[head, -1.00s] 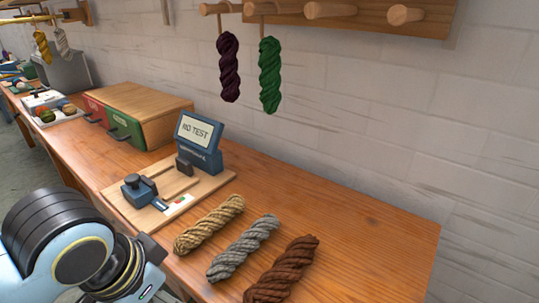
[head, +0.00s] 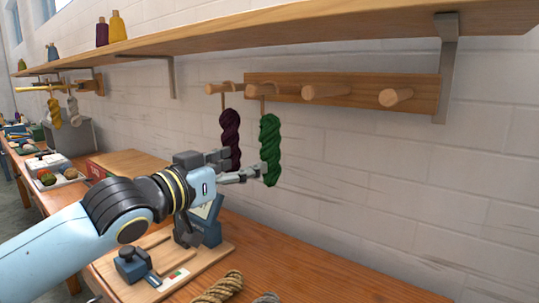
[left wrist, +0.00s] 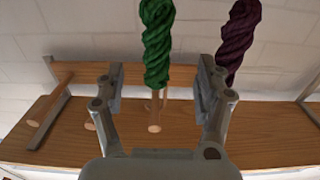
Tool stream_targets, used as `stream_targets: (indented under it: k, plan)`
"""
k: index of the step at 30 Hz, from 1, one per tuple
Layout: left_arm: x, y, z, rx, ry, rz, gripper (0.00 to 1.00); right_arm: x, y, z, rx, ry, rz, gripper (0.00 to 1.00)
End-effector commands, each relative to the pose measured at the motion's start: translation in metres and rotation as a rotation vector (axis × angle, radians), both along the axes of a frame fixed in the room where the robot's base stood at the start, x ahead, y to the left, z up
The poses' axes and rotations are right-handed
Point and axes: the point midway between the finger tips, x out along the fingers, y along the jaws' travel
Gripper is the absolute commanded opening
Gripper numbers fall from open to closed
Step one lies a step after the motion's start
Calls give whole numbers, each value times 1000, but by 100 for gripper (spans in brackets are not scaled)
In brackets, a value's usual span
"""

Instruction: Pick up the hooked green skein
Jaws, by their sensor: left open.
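The green skein (head: 270,150) hangs by a loop from a wooden peg on the wall rack, its lower end free. My left gripper (head: 240,167) is open beside its lower half, and one finger reaches close to its edge. In the left wrist view the green skein (left wrist: 157,45) shows between the two spread fingers of the left gripper (left wrist: 157,78). It looks ungripped; I cannot tell whether a finger touches it. A dark purple skein (head: 230,138) hangs just left of it, partly behind the gripper. My right gripper is in neither view.
The purple skein (left wrist: 240,35) also shows beyond the right finger in the left wrist view. Bare pegs (head: 396,97) stick out of the rack to the right, under a long shelf (head: 330,40). A blue-grey device (head: 206,228) stands on the wooden bench (head: 300,265) below.

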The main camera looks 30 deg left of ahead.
Motion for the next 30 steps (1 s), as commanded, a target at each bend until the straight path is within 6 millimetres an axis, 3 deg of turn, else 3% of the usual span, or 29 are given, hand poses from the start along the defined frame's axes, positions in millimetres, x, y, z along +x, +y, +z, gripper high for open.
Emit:
stream_targets:
  k: [5,11,19,28,30]
  plan:
    - [28,-4,-2,-4,-1,1,71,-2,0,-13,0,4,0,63]
    - [43,-8,1,-2,0,-2,71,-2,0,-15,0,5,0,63]
    - [82,-16,7,-2,1,-1,71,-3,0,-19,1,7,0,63]
    - [89,-17,7,1,3,-2,71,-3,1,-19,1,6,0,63]
    - [89,-17,7,1,3,-2,65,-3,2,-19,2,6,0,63]
